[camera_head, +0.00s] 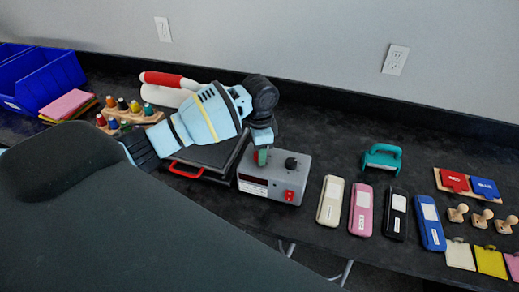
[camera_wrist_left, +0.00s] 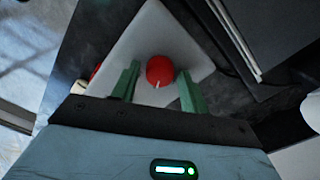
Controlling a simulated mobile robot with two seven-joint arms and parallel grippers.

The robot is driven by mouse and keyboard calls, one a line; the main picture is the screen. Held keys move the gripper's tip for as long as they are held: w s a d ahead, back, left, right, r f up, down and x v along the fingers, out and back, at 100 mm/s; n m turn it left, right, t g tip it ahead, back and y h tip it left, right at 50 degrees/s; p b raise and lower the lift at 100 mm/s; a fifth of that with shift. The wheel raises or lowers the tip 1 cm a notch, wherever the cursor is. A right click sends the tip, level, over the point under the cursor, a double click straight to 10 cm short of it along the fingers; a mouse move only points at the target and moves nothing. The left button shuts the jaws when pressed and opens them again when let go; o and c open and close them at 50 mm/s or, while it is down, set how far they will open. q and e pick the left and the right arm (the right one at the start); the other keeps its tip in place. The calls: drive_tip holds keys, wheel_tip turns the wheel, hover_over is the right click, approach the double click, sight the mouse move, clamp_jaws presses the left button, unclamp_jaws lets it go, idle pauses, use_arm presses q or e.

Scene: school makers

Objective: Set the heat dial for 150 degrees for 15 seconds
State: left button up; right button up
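The grey control box (camera_head: 260,171) of the heat press stands on the dark table in the head view. My left gripper (camera_head: 262,155) points down over the box's left part. In the left wrist view, a round red dial (camera_wrist_left: 160,70) with a short white pointer mark sits on a pale plate. My left gripper's green fingers (camera_wrist_left: 158,88) are apart on either side of it, with narrow gaps showing. Contact with the dial is not visible. My right gripper is not in view.
The dark press plate (camera_head: 212,155) with a red handle (camera_head: 186,170) is left of the box. Cream, pink, black and blue cases (camera_head: 362,210) stand to the right. A teal-handled tool (camera_head: 382,158) lies behind them. Bottles in a wooden rack (camera_head: 128,115) are left.

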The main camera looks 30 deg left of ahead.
use_arm(q)
drive_tip(key=shift+o, duration=0.6)
drive_tip(key=shift+r, duration=3.9)
